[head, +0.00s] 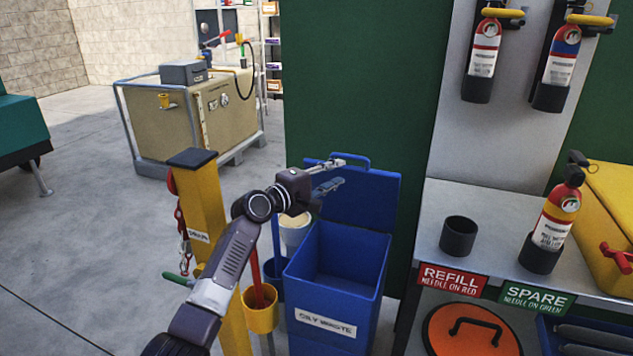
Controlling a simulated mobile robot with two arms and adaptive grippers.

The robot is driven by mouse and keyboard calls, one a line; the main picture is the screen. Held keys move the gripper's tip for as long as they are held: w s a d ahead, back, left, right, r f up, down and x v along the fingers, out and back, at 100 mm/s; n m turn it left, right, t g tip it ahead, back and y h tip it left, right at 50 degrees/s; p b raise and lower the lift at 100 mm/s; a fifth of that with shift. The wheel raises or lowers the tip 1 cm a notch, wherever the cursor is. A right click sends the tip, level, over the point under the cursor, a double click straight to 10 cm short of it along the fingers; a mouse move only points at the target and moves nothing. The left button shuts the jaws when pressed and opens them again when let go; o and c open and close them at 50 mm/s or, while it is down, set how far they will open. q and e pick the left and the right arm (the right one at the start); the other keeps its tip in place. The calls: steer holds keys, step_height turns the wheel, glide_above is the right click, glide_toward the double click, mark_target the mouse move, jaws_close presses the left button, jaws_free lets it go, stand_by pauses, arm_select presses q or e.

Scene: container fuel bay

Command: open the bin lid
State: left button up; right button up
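The blue bin (318,308) stands in the lower middle, with a white "OILY WASTE" label (326,325) on its front. Its lid (374,203) is raised, standing roughly upright at the back of the bin. The lid's handle (362,160) is at its top edge. The dark inside of the bin is in view. My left gripper (334,175) is in front of the lid's upper left part, with its fingers apart and nothing seen between them. I cannot tell whether it touches the lid. My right gripper is out of view.
A yellow post (205,215) with a red chain and a yellow cup (260,312) stand left of the bin. A bench (487,200) with a black cup (458,236) and a fire extinguisher (553,220) is at right. A green wall (350,80) is behind; floor at left is free.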

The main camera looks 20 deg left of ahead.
arm_select(q)
steer(key=v, duration=0.8)
steer(key=shift+r, duration=0.1)
